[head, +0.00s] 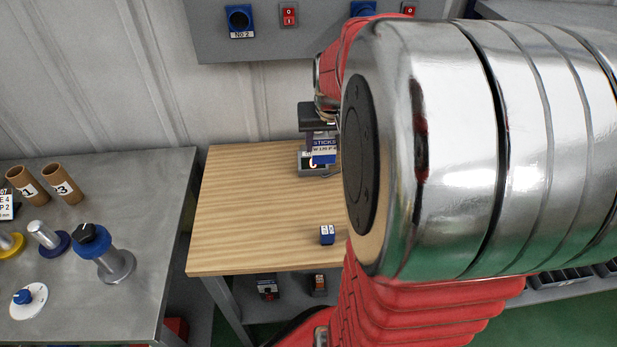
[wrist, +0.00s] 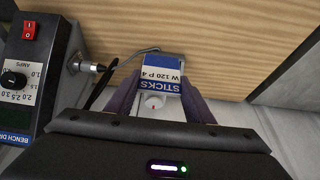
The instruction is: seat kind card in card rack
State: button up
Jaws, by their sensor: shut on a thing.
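The kind card (head: 323,150), blue and white and lettered STICKS, is in my gripper (head: 320,133) over the back of the wooden table. In the wrist view, the card (wrist: 160,78) sits between the two purple fingers of my gripper (wrist: 160,92), which are shut on it. A light grey piece shows just beyond and around the card's edge, and a white face with a red mark shows below it. I cannot tell whether this is the card rack, or whether the card touches it.
A dark bench unit (wrist: 30,75) with a dial, red switch and cable stands beside the card. A small blue block (head: 327,235) sits near the wooden table's front (head: 250,220). The metal table (head: 130,180) holds cardboard tubes (head: 62,184) and spindles. My arm hides the right side.

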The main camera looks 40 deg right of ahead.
aim_at(324, 159)
jog(key=shift+f, duration=3.15)
jog(key=shift+f, duration=1.85)
jog(key=shift+f, duration=0.1)
jog(key=o, duration=1.1)
jog(key=shift+c, duration=0.2)
jog(key=v, duration=1.2)
